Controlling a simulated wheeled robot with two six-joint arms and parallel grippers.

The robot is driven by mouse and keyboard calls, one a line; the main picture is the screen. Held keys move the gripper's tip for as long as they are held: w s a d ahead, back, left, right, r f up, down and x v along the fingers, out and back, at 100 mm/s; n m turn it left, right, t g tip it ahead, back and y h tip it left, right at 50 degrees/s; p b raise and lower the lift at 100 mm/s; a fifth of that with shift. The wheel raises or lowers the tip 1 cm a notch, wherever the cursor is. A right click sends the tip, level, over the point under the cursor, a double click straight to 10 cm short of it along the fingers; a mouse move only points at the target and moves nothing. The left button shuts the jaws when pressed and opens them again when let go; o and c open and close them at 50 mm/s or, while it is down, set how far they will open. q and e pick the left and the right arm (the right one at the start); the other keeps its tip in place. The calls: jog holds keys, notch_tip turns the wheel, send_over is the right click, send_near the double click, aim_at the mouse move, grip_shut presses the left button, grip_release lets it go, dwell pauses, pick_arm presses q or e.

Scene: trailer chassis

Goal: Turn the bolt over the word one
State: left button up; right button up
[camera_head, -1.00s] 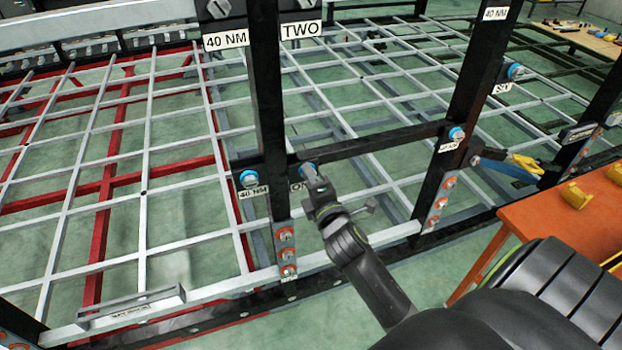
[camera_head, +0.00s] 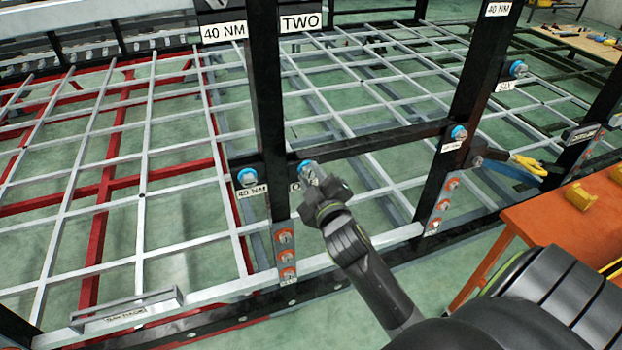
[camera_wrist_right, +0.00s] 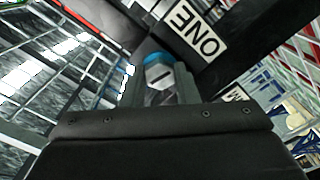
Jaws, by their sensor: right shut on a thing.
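The bolt with a blue collar (camera_head: 305,166) sits on the black frame just above the label ONE, which is mostly hidden by my right gripper (camera_head: 314,180) in the head view. In the right wrist view the ONE label (camera_wrist_right: 196,33) shows in full, turned on its side. There my right gripper (camera_wrist_right: 166,88) has its fingers on both sides of the silver bolt head (camera_wrist_right: 159,77), with the blue collar behind it. The right gripper is shut on this bolt. My left gripper is in neither view.
Another blue-collared bolt (camera_head: 248,177) sits just left, over a 40 NM label (camera_head: 252,191). More blue bolts are on the right post (camera_head: 458,132).

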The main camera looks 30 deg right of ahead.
jog(key=shift+o, duration=0.2)
jog(key=m, duration=0.2)
jog(key=m+b, duration=0.1)
jog(key=m, duration=0.3)
jog(key=shift+f+m, duration=0.3)
jog(key=shift+f, duration=0.1)
jog(key=m+b, duration=0.1)
jog(key=m, duration=0.2)
jog(key=shift+m, duration=0.3)
jog(key=shift+c, duration=0.2)
jog(key=m+b, duration=0.1)
jog(key=m, duration=0.2)
jog(key=shift+m, duration=0.3)
jog(key=m, duration=0.3)
jog(key=shift+r+m+b, duration=0.1)
jog(key=shift+m+b, duration=0.2)
jog(key=m, duration=0.3)
jog(key=shift+m, duration=0.3)
jog(key=m+b, duration=0.1)
jog(key=m, duration=0.5)
